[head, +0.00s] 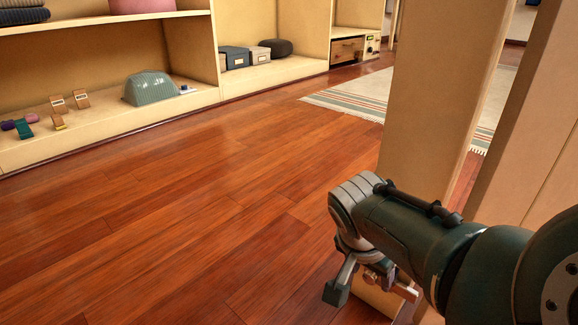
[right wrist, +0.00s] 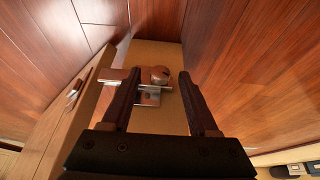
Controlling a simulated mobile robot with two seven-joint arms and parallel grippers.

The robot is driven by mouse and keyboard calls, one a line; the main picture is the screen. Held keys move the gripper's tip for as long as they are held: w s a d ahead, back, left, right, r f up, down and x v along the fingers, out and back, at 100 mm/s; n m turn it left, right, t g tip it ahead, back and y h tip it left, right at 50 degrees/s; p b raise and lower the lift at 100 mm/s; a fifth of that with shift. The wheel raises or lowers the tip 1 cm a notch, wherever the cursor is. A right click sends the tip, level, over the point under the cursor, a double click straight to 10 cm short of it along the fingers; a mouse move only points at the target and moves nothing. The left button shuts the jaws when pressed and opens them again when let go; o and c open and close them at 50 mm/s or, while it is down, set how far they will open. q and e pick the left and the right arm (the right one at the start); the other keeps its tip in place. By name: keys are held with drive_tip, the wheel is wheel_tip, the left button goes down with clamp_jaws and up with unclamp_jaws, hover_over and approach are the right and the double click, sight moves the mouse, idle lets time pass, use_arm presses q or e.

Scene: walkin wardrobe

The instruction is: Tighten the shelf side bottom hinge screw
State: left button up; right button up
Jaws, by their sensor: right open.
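The bottom hinge (right wrist: 150,97) is a silver metal fitting on the light wooden shelf side panel (right wrist: 172,55), with a round knob-like screw head (right wrist: 160,75) at its upper end. My right gripper (right wrist: 159,82) is open, with its two dark fingers on either side of the screw head. I cannot tell whether the fingers touch it. In the head view, my right gripper (head: 352,284) points down beside the panel (head: 425,90), and metal hinge parts (head: 405,292) show partly behind it. My left gripper is out of view.
A wooden door (right wrist: 62,125) stands left of the hinge in the wrist view. Open shelves (head: 110,120) with a ribbed green object (head: 152,88) and boxes (head: 236,57) line the back left. A striped rug (head: 350,95) lies behind the panel. The wooden floor (head: 180,220) at left is clear.

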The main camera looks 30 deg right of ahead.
clamp_jaws()
idle(0.5)
